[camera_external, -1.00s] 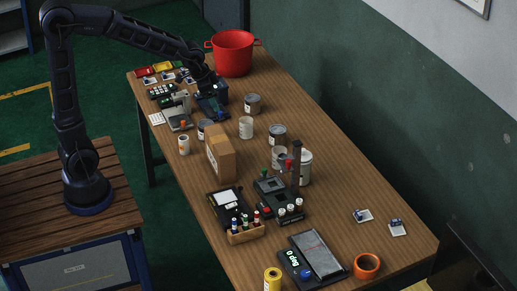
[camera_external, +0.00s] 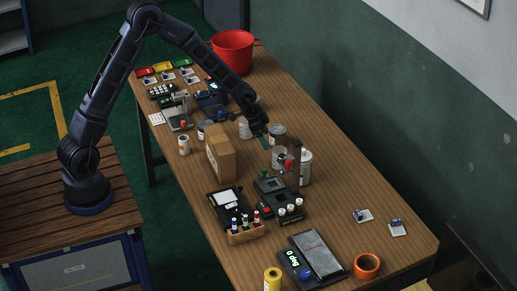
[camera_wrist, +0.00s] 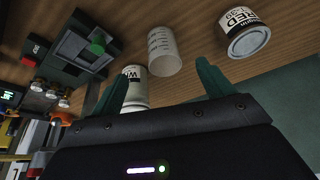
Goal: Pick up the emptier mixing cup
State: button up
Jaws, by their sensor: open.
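My gripper (camera_external: 266,142) is open and empty, above the table just up and left of a pale cup (camera_external: 280,158). In the wrist view, between and beyond the spread teal fingers (camera_wrist: 160,88), a translucent cup with graduation marks (camera_wrist: 163,52) shows; it appears to be this same cup. It is apart from the fingers. A second pale cup (camera_external: 244,130) stands farther up the table, partly hidden by my arm. I cannot tell either cup's fill level clearly.
A can labelled RED (camera_wrist: 243,33) is right of the marked cup; a white-labelled can (camera_wrist: 133,88) is partly behind the left finger. A black device with a green knob (camera_external: 264,173), a cardboard box (camera_external: 220,155) and a white can (camera_external: 305,168) stand close. The table's right side is mostly clear.

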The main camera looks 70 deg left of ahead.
jog(key=x, duration=0.8)
jog(key=shift+w, duration=0.25)
jog(key=shift+w+x, duration=0.15)
jog(key=shift+x, duration=1.15)
jog(key=shift+w+x, duration=0.15)
jog(key=shift+x, duration=1.2)
jog(key=shift+d+r, duration=0.1)
jog(key=shift+r, duration=0.05)
jog(key=c, duration=1.1)
jog(key=shift+r, duration=0.15)
